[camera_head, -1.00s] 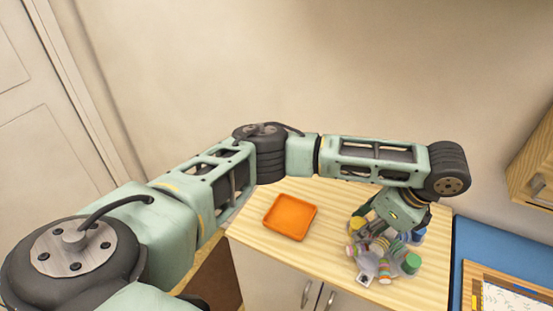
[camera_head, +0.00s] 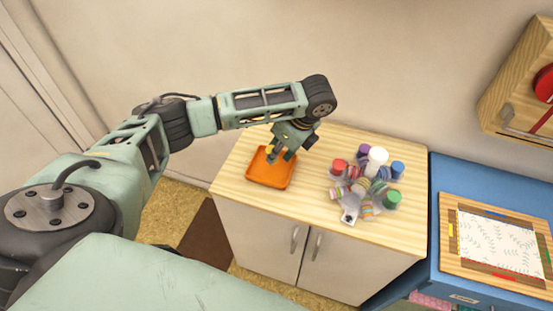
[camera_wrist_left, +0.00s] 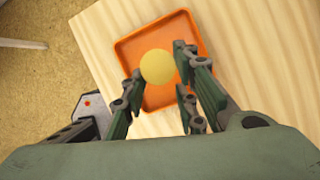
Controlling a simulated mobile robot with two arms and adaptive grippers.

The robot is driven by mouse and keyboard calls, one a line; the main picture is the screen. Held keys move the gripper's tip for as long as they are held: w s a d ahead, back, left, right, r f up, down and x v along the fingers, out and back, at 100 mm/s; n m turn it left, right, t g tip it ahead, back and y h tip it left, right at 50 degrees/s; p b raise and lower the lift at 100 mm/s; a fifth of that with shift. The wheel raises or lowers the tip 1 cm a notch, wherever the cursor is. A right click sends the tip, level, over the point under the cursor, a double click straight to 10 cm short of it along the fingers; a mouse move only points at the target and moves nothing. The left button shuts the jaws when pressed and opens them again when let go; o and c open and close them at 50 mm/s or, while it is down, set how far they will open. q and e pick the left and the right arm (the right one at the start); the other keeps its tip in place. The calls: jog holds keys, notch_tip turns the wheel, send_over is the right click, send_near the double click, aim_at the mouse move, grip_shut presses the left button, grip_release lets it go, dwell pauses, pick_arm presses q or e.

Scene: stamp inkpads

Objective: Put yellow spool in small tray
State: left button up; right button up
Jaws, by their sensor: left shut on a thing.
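The yellow spool (camera_head: 269,150) is held in my left gripper (camera_head: 279,156), which is shut on it. In the left wrist view the spool's round yellow end (camera_wrist_left: 158,67) shows between the fingers of the gripper (camera_wrist_left: 160,80). The small orange tray (camera_head: 264,180) lies on the left part of the wooden cabinet top, and its rim also shows in the left wrist view (camera_wrist_left: 202,35). The spool and fingertips are over the tray. Whether the spool touches the tray floor cannot be told. My right gripper is not in view.
Several coloured spools stand in a cluster on the cabinet top, among them a red one (camera_head: 338,166), a green one (camera_head: 392,199) and a white one (camera_head: 377,158). A blue table (camera_head: 440,195) with a framed board (camera_head: 497,243) adjoins at the right. The cabinet's front middle is clear.

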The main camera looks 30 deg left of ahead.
aim_at(277, 161)
pick_arm(q)
notch_tip(277, 161, down, 4)
jog(key=shift+a+f+p, duration=0.1)
jog(key=shift+p, duration=0.25)
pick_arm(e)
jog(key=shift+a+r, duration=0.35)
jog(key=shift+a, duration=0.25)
pick_arm(q)
jog(key=o, duration=1.1)
jog(key=shift+f, duration=0.15)
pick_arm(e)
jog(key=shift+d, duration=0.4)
pick_arm(q)
jog(key=v, duration=1.2)
jog(key=shift+r+b, duration=0.2)
jog(key=shift+b, duration=0.2)
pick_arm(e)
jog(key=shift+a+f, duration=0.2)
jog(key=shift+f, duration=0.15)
